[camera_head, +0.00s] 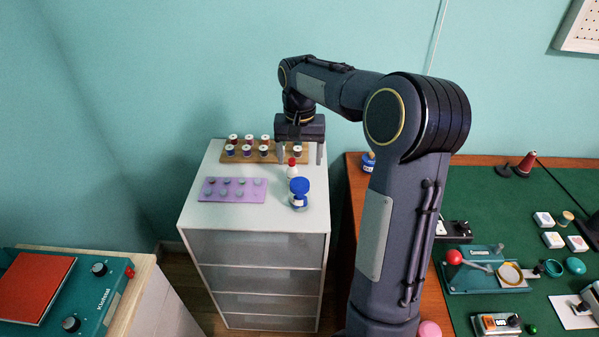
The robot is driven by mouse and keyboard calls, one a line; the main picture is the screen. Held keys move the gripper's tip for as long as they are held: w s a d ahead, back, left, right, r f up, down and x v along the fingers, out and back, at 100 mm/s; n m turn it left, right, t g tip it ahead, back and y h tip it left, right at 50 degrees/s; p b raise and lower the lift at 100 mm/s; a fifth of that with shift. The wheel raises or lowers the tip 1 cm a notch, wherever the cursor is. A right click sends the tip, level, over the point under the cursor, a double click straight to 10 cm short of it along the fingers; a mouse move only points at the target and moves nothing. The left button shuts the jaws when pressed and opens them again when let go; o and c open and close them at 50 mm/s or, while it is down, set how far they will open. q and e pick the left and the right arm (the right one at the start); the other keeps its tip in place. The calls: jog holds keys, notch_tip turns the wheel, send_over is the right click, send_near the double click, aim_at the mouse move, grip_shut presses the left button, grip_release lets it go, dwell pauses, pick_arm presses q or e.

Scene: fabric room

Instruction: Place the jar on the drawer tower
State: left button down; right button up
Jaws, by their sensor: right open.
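The white drawer tower (255,250) stands against the wall. A jar with a blue lid (299,192) stands upright on its top, near the right edge. My right gripper (300,155) is over the back right part of the tower top, fingers pointing down and apart. My left gripper is out of view.
On the tower top are a small red-capped bottle (292,169), a wooden rack of thread spools (240,157) and a purple tray (232,190). Another blue-topped container (368,160) is on the green-topped table (540,210). The tower top's front left is clear.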

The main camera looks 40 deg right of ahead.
jog(key=s+a+n+t+y, duration=0.2)
jog(key=s+a+n, duration=0.1)
jog(key=s+a, duration=0.6)
jog(key=s+a+n+t+y+p, duration=0.1)
jog(key=s+a+n+t, duration=0.2)
jog(key=s+a, duration=0.6)
jog(key=s, duration=0.5)
jog(key=shift+a+r+t+y, duration=0.15)
jog(key=shift+a+t+y, duration=0.15)
jog(key=shift+y, duration=0.1)
jog(key=shift+s, duration=0.1)
